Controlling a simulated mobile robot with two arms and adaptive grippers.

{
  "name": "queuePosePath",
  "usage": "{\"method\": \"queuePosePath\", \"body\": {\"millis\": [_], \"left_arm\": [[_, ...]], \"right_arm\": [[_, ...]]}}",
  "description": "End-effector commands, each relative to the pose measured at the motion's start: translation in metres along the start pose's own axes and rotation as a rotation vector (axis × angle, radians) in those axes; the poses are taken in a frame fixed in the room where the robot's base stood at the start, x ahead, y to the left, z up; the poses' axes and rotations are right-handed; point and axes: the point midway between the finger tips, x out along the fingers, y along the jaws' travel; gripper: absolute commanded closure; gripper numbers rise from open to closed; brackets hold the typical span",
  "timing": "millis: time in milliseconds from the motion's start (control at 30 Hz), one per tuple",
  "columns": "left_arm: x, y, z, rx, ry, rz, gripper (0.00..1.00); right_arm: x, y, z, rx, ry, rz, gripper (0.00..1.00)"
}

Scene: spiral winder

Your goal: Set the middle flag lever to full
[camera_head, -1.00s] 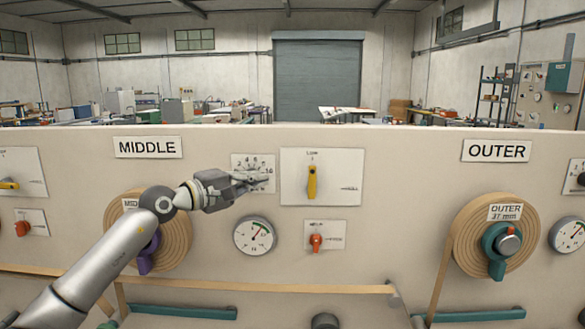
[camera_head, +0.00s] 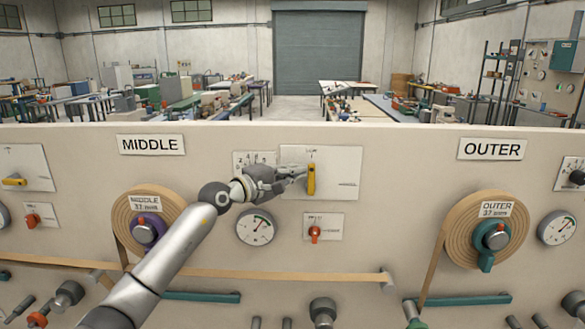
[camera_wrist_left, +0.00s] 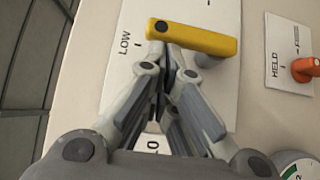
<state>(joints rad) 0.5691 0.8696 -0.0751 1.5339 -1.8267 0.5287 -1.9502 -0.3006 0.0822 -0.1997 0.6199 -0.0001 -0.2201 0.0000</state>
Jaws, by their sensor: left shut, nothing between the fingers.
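The middle section's yellow flag lever (camera_head: 311,180) stands upright on a white plate (camera_head: 343,175), its upper end by the LOW mark. The plate's other label is too small to read in the head view. My left gripper (camera_head: 303,173) is shut and empty, its fingertips just left of the lever near its upper part. In the left wrist view the lever (camera_wrist_left: 195,40) lies across the top, and the closed fingertips (camera_wrist_left: 170,58) are right beside its long side near the LOW end. I cannot tell whether they touch it. My right gripper is not in view.
A MIDDLE sign (camera_head: 150,144) is at the upper left. A dial gauge (camera_head: 257,227) and an orange lever (camera_head: 315,232) sit below. A wound middle roll (camera_head: 130,205) is behind my left arm. Another yellow lever (camera_head: 14,181) lies horizontal at far left.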

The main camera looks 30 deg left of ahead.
Motion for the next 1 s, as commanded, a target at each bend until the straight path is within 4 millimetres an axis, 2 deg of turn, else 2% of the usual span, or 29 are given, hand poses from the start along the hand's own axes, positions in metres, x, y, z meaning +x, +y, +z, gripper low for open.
{"method": "queuePosePath", "body": {"millis": [1000], "left_arm": [[0.001, 0.006, 0.001, 0.085, 0.001, -0.085, 1.0]], "right_arm": [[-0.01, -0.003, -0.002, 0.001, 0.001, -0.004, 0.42]]}}
